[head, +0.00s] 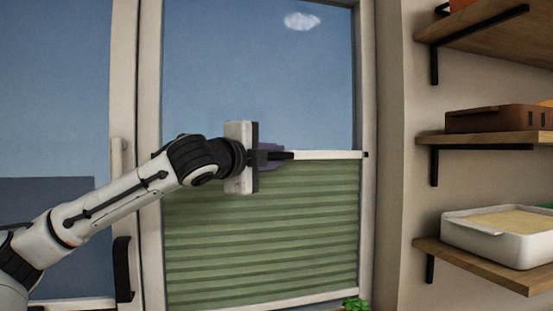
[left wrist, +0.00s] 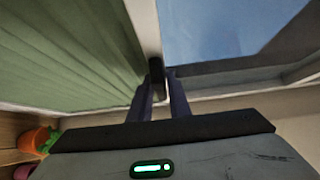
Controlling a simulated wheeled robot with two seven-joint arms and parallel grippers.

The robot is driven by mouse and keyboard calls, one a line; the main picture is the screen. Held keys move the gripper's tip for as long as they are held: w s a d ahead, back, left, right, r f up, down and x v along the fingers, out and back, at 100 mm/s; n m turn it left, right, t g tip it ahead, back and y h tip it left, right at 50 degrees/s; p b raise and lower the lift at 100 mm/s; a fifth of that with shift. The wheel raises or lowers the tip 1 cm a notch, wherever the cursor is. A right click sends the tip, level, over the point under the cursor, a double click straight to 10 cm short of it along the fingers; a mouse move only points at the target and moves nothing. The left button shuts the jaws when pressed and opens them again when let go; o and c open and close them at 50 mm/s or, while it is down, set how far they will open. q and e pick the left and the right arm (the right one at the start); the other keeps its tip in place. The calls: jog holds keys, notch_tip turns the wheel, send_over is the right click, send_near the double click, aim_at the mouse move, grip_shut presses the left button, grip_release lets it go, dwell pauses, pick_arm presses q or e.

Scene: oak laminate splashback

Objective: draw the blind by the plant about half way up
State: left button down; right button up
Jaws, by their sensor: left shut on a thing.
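The green pleated blind (head: 262,235) covers the lower part of the right window pane, with clear glass above it. Its white rail (head: 325,155) runs along its top edge at about mid-pane. My left gripper (head: 285,156) is at this rail, shut on a small dark handle (left wrist: 156,70) that shows between the fingers in the left wrist view. The blind (left wrist: 70,50) and my left gripper (left wrist: 160,95) fill much of that view. The plant (head: 355,303) shows only as green leaves below the blind's right end. My right gripper is out of view.
Wooden shelves (head: 490,140) stick out from the wall at right, holding a brown box (head: 495,119) and a white dish (head: 500,243). A black window handle (head: 123,268) is on the left frame. An orange pot (left wrist: 35,139) stands below the blind.

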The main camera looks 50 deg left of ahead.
pick_arm(q)
jog(key=c, duration=1.8)
grip_release()
jog(key=shift+s+r, duration=0.1)
jog(key=shift+o, duration=0.2)
jog(key=shift+s+d+b, duration=0.1)
jog(key=shift+s+b, duration=0.2)
jog(key=shift+b, duration=0.05)
jog(key=b+v, duration=0.4)
jog(key=v, duration=0.5)
jog(key=shift+s, duration=0.3)
jog(key=shift+d, duration=0.1)
